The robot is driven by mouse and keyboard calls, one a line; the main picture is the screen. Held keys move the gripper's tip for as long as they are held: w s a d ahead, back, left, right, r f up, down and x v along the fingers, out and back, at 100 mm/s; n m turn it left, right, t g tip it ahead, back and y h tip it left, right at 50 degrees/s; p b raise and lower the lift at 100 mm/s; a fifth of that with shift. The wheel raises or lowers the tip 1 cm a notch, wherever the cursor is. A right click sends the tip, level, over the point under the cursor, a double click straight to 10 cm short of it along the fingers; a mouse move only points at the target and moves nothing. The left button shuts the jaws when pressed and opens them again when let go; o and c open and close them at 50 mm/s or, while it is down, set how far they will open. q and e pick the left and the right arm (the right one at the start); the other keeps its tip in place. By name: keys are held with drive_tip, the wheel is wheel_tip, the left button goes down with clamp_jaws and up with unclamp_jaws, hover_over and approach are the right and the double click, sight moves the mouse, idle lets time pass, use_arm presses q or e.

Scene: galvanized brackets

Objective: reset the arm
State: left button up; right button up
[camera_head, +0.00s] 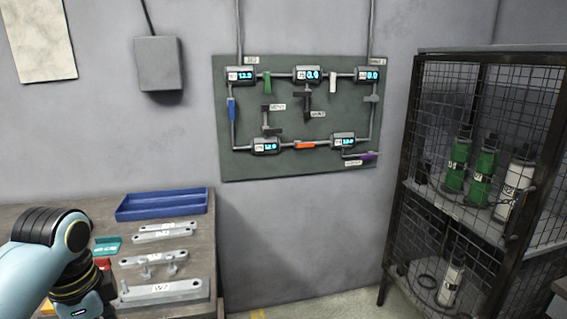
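One of my arms, light blue with black joints, comes in from the left edge over the workbench. Its gripper is not clearly visible; only links and a joint show. My other arm and gripper are out of view. Several grey galvanized brackets lie on the bench: one near the back (164,232), one with pegs in the middle (154,262), and a larger one at the front (160,291). No gripper is seen touching them.
A blue tray (162,204) lies at the back of the workbench (208,262). A teal item (106,246) sits beside my arm. A panel with gauges and pipes (300,168) hangs on the wall. A mesh cabinet (412,150) with green and white cylinders stands right. Floor between is clear.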

use_arm(q)
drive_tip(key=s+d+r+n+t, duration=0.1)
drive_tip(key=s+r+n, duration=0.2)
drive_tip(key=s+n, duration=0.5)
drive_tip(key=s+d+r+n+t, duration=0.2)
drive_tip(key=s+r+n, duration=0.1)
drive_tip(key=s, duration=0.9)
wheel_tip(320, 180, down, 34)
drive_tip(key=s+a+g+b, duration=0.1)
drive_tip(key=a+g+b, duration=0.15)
drive_tip(key=b, duration=0.65)
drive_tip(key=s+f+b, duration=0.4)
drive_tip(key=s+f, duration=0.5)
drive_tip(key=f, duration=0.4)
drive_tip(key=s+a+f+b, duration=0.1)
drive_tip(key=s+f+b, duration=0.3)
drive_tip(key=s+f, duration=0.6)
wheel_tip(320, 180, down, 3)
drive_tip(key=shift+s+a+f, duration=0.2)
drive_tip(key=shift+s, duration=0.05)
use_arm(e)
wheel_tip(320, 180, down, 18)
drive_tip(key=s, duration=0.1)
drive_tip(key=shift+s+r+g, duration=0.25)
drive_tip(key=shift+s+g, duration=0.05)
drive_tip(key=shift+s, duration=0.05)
